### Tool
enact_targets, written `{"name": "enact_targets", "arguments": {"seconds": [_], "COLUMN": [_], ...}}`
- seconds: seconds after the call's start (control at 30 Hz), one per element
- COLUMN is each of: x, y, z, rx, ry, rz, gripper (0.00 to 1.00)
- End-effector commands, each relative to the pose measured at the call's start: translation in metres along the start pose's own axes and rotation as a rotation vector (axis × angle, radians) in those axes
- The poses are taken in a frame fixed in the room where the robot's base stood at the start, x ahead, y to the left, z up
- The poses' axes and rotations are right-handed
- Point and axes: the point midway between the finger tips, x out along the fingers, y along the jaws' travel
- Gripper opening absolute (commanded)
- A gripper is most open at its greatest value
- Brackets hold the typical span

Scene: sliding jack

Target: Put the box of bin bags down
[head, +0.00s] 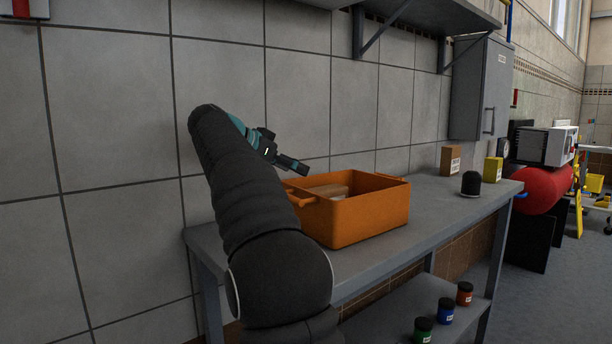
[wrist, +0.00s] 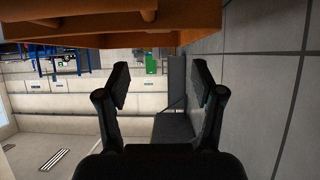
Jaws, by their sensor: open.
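My gripper (head: 292,162) is beside and above the left end of the orange crate (head: 365,218). In the wrist view my gripper (wrist: 161,84) has its two fingers spread, with nothing held between them. A light brown box (head: 328,191) lies inside the crate, partly hidden by the crate's wall; it may be the box of bin bags, but no label can be read. In the wrist view the orange crate (wrist: 120,38) spans the top, close to the fingers.
The crate stands on a grey workbench (head: 432,208). A brown carton (head: 451,160), a yellow box (head: 493,170) and a black-topped item (head: 470,184) stand at its far right. Bench surface is free between them and the crate. A shelf (head: 425,15) and a grey cabinet (head: 481,88) are above.

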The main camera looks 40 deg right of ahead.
Motion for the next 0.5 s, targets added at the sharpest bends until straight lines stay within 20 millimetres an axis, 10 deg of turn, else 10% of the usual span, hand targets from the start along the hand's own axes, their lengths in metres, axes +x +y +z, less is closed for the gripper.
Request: {"name": "enact_targets", "arguments": {"seconds": [0.5], "x": [-0.040], "y": [0.000], "z": [-0.001], "rx": [0.001], "ry": [0.001], "rz": [0.000], "gripper": [0.67]}}
